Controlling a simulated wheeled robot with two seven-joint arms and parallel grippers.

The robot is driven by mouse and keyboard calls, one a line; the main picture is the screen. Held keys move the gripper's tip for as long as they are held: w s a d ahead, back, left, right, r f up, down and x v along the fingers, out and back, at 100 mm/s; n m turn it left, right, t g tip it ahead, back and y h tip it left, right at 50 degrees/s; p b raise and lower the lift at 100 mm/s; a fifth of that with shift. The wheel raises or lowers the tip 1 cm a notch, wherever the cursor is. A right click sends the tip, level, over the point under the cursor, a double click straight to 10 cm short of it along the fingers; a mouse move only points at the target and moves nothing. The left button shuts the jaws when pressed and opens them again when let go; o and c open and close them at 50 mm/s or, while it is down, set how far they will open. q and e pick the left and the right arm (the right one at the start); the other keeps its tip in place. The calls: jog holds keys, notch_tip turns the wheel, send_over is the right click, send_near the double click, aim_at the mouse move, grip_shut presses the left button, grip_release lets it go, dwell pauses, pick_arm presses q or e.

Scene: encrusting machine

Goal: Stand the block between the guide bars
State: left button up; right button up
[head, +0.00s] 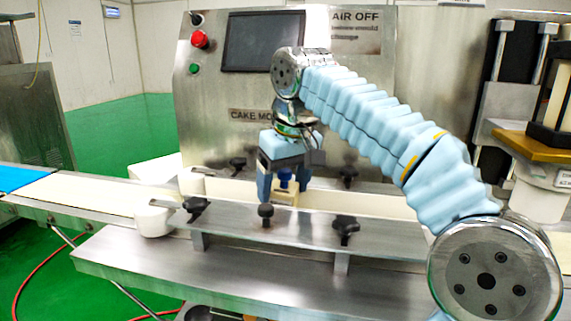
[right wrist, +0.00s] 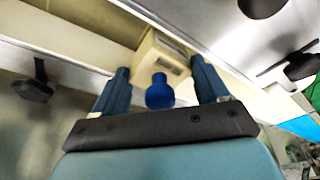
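The cream block (head: 288,196) with a blue knob on it (head: 285,174) is on the cream belt between the front guide bar (head: 300,232) and the rear guide bar (head: 222,181). The block's lower part is hidden behind the front bar. My right gripper (head: 284,186) points down over it, fingers apart on either side of the knob. In the right wrist view the block (right wrist: 158,58) lies just beyond the fingertips, and gaps show between the blue knob (right wrist: 160,92) and both fingers. My left gripper is out of view.
Black clamp knobs (head: 345,226) stand up from the bars. White rounded guides (head: 153,216) flank the belt at left. The steel machine panel with a dark screen (head: 263,41) rises behind. The belt at left (head: 90,191) is clear.

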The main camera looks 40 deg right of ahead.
aim_at(287, 171)
jog(key=shift+s+r+g+p, duration=0.2)
jog(key=shift+r+g+p, duration=0.05)
jog(key=shift+r+p, duration=0.5)
jog(key=shift+s+r+g+p, duration=0.25)
jog(key=shift+r+p, duration=0.3)
jog(key=shift+r, duration=0.25)
jog(key=shift+t, duration=0.5)
jog(key=p+v, duration=0.3)
jog(key=v, duration=0.7)
jog(key=shift+s+a+r+p, duration=0.1)
jog(key=shift+r+p, duration=0.15)
jog(key=shift+p, duration=0.1)
